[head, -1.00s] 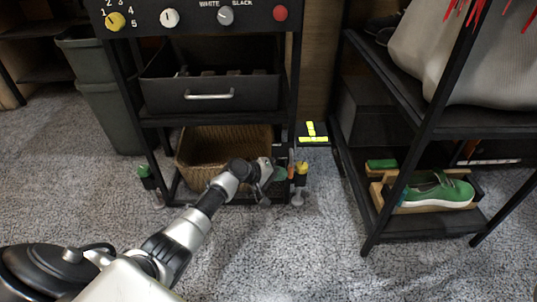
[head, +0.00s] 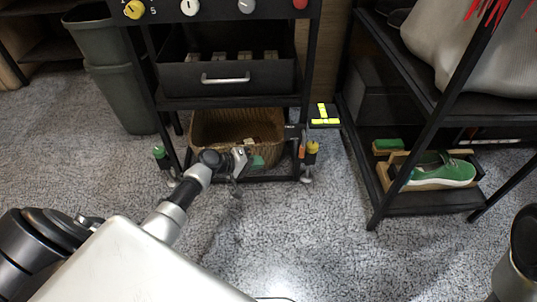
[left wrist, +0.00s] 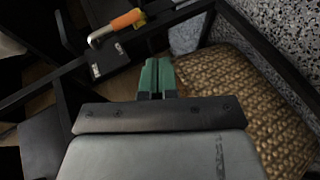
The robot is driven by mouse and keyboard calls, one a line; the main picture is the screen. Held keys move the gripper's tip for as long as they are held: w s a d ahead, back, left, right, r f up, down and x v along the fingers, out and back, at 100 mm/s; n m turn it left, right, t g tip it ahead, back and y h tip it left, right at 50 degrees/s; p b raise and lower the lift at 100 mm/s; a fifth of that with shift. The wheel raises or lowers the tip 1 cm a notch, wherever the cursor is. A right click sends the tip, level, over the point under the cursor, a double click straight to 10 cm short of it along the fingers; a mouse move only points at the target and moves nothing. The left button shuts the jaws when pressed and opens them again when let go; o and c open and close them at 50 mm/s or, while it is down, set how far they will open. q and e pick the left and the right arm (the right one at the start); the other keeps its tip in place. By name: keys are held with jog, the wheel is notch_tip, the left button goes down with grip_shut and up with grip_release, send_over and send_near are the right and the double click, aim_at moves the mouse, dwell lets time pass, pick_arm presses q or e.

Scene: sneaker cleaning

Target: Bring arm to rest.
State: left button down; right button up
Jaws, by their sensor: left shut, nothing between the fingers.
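My left arm reaches from the lower left of the head view toward the black cart. My left gripper (head: 255,163) is at the front of the cart's lowest shelf, before the wicker basket (head: 205,128). In the left wrist view its green fingertips (left wrist: 157,76) are together with nothing between them. The basket's woven side (left wrist: 245,105) is just right of the fingers there; I cannot tell whether they touch it. A dark part of my right arm shows at the right edge of the head view, but its gripper is out of the picture.
The cart has an open drawer (head: 225,78) above the basket. An orange-handled tool (left wrist: 127,19) hangs by the cart frame. A black rack at right holds a green sneaker (head: 437,172) and a brush (head: 387,146). Bare carpet (head: 300,235) lies in front.

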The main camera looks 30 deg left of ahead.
pick_arm(q)
jog(key=shift+s+a, duration=0.45)
jog(key=shift+s, duration=0.1)
jog(key=shift+r, duration=0.1)
